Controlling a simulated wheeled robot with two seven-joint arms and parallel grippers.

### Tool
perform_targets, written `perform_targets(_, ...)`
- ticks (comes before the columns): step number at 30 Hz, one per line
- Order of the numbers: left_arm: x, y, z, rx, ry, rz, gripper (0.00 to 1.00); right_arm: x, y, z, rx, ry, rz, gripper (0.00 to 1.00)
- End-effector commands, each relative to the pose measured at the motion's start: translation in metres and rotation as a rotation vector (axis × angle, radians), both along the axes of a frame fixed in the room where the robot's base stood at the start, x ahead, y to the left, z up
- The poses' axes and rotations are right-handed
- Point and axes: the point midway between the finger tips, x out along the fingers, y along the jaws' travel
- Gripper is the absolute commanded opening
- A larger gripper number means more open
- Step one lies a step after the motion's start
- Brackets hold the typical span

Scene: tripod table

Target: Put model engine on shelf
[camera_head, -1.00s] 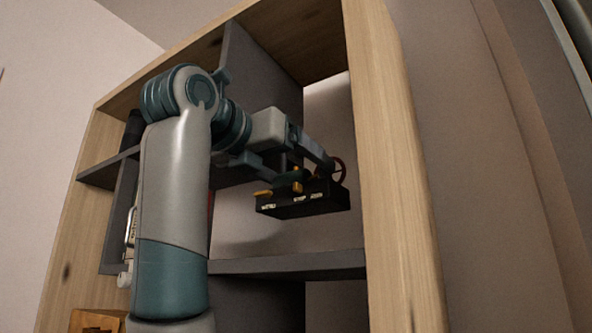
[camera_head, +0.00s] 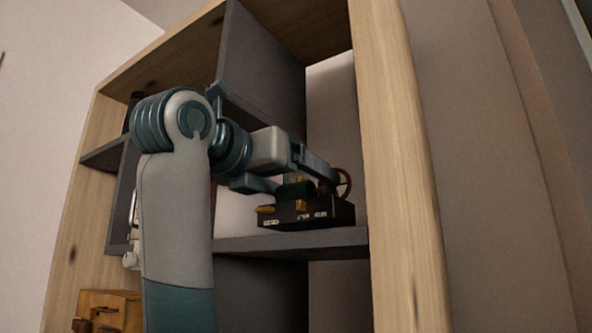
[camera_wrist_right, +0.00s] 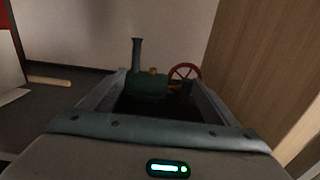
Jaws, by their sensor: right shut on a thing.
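The model engine (camera_head: 318,216) has a dark box-like base with brass-coloured parts and a red wheel. In the wrist view the engine (camera_wrist_right: 148,84) shows a green boiler, a tall chimney and the red wheel between my fingers. My right gripper (camera_head: 312,185) is shut on it from above. The engine is upright inside the right opening of the wooden shelf unit, just above or touching the grey shelf board (camera_head: 335,240); I cannot tell which. My left gripper is not in view.
A thick wooden side panel (camera_head: 398,150) stands close right of the engine. A grey upright divider (camera_head: 262,70) is above and left. A wooden box-like object (camera_head: 112,302) sits at lower left. Items in the left compartment are partly hidden by my arm.

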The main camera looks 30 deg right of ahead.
Motion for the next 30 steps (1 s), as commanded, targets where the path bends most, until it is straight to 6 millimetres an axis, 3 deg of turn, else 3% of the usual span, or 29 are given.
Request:
perform_targets(6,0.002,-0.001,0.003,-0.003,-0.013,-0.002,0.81,-0.001,0.0,-0.016,-0.004,-0.003,-0.001,0.24)
perform_targets(19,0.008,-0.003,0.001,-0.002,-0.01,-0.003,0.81,-0.001,0.001,-0.02,-0.004,-0.004,0.001,0.24)
perform_targets(20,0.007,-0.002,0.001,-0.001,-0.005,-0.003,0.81,0.0,0.0,-0.021,-0.001,-0.001,0.001,0.87)
perform_targets(21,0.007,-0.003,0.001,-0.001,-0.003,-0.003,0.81,0.0,0.0,-0.021,-0.001,-0.001,0.001,0.97)
perform_targets(30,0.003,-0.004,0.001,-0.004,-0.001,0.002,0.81,0.0,0.0,-0.02,0.0,-0.001,0.0,1.0)
